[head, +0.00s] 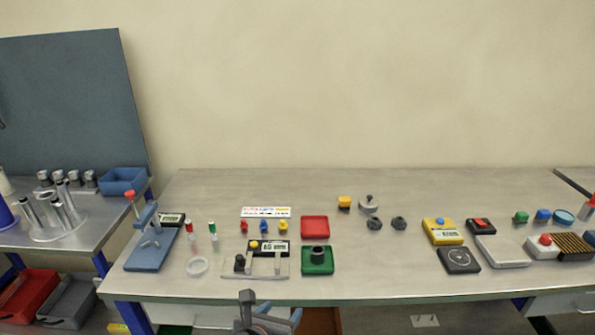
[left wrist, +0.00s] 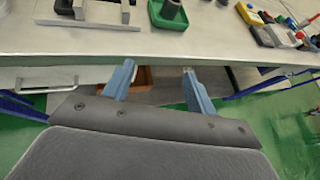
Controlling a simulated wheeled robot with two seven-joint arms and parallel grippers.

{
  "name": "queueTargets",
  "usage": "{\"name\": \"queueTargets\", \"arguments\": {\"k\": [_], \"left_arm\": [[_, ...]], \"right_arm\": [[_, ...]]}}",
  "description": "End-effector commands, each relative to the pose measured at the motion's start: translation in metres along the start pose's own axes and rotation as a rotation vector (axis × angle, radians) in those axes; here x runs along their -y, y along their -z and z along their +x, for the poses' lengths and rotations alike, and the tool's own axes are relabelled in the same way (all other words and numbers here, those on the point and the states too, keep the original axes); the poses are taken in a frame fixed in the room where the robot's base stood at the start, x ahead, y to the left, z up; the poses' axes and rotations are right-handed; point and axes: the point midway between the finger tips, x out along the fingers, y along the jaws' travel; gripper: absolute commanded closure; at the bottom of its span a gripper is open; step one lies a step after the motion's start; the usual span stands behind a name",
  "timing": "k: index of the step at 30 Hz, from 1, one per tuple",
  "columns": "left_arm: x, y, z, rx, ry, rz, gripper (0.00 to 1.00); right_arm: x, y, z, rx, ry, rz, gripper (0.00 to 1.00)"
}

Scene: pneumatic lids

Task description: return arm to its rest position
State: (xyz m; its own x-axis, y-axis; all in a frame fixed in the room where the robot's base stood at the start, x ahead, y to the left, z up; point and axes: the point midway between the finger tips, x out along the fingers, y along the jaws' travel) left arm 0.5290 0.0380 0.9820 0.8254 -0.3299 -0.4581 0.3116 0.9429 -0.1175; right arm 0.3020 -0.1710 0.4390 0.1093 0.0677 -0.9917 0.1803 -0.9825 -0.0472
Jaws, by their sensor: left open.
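My left gripper (head: 268,318) shows at the bottom of the head view, low in front of the table's front edge. In the left wrist view its two blue fingers (left wrist: 158,72) are spread apart with nothing between them. They point towards the table's front edge and are clear of everything on top. My right gripper is in neither view.
An orange-brown box (left wrist: 138,80) is below the table.

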Motion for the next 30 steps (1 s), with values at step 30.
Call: {"name": "queueTargets", "arguments": {"k": [30], "left_arm": [[-0.077,0.237,0.124,-0.185,-0.496,-1.709,0.43]], "right_arm": [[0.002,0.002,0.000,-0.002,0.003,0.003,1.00]]}}
